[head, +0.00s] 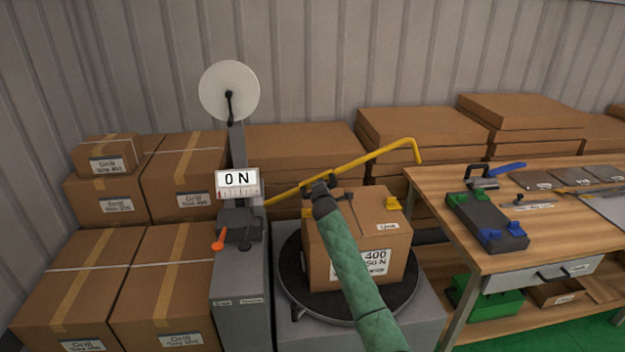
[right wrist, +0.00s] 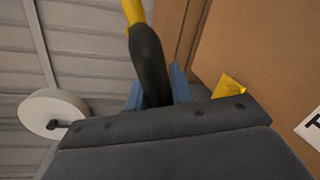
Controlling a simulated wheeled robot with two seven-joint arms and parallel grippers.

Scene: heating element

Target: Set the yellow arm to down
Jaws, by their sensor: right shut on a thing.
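The yellow arm (head: 370,158) slants up to the right from the grey machine (head: 240,285) and ends in a short downward hook. My right gripper (head: 318,184) is at its lower part, above the front box. In the right wrist view the gripper (right wrist: 158,92) is shut around a black sleeve (right wrist: 150,60) that continues into the arm's yellow part (right wrist: 133,11). The fingers hide part of the sleeve. My left gripper is not in view.
A cardboard box (head: 340,255) with a yellow clip (head: 393,203) sits on a round dark turntable (head: 295,285) just below the arm. A display (head: 237,183) reads 0 N. Stacked boxes (head: 90,275) stand left; a workbench (head: 540,250) stands right.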

